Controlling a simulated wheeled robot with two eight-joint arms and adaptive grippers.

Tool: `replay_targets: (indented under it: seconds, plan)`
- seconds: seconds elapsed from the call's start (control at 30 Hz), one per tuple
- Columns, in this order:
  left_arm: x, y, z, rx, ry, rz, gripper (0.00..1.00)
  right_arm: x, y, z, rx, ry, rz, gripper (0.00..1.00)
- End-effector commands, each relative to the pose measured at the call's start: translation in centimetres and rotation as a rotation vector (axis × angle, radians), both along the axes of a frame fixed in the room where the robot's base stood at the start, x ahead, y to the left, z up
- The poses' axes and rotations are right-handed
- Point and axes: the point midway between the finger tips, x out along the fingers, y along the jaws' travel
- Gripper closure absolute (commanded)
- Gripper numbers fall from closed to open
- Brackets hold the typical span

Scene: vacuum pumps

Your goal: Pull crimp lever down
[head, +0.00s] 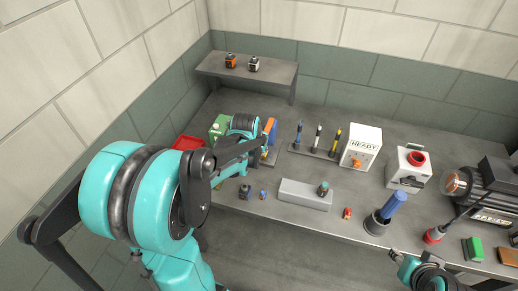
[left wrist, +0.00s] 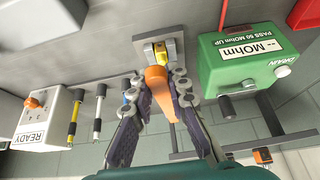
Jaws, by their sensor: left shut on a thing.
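The crimp lever (left wrist: 157,80) is orange and lies between the fingers of my left gripper (left wrist: 156,92) in the left wrist view. The fingers are shut on it. It meets a small crimp tool with a yellow part (left wrist: 160,51) on a grey base plate (left wrist: 143,43). In the head view my left gripper (head: 262,143) is at the crimp tool, and my arm partly hides both. My right gripper (head: 428,272) is at the lower right edge of the head view, away from the lever; its fingers are not clear.
A green MOhm box (left wrist: 245,58) stands close beside the crimp tool. A rack of screwdrivers (head: 318,152) and a white READY box (head: 361,147) are to its right. A grey block (head: 304,195), a blue-handled tool (head: 392,206) and a motor (head: 485,190) also occupy the bench.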

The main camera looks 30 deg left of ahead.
Motion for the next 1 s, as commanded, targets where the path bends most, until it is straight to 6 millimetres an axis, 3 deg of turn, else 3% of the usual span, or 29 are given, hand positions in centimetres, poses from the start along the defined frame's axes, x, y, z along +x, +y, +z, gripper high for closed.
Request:
replay_targets:
  seconds: [0.2,0.5,0.7,1.0]
  plan:
    - [-0.1,0.0,-3.4,0.036,-0.145,0.000,1.00,0.0,0.0,-3.8,0.000,0.000,0.000,0.60]
    - [0.4,0.1,-6.2,0.078,-0.319,0.000,1.00,0.0,0.0,-8.0,0.000,0.000,0.000,0.60]
    - [0.7,0.2,-7.0,0.092,-0.383,0.001,1.00,0.0,0.0,-9.4,0.000,0.000,0.000,0.60]
    - [0.8,0.2,-7.1,0.096,-0.405,-0.001,1.00,0.0,0.0,-9.7,0.000,0.000,0.000,0.60]
